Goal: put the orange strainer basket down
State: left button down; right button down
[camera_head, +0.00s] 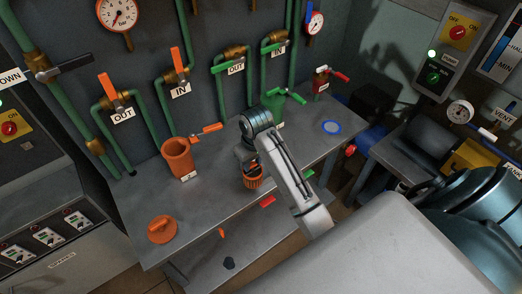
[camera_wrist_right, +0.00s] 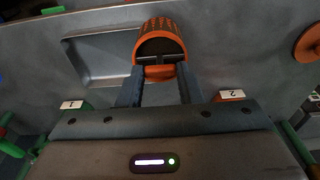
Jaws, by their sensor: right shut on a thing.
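The orange strainer basket (camera_head: 253,183) is a small perforated cup with dark holes. My right gripper (camera_head: 250,168) is shut on it from above, over the front part of the grey bench (camera_head: 216,204). In the right wrist view the basket (camera_wrist_right: 162,28) sits at the tips of the two fingers of the gripper (camera_wrist_right: 160,74), with its open end towards the camera. I cannot tell whether the basket touches the bench. My left gripper is not in view.
An orange housing (camera_head: 178,158) stands left of the basket, and an orange cap (camera_head: 162,229) lies at the bench's left end. A blue ring (camera_head: 332,127) lies at the right. A shallow grey tray (camera_wrist_right: 88,66) shows beside the basket. Green pipes with valves line the wall behind.

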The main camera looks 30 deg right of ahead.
jog(key=w+d+f+p, duration=0.4)
jog(key=w+d, duration=0.1)
jog(key=d, duration=0.1)
dwell(0.4)
jog(key=shift+f, duration=0.1)
jog(key=c, duration=1)
grip_release()
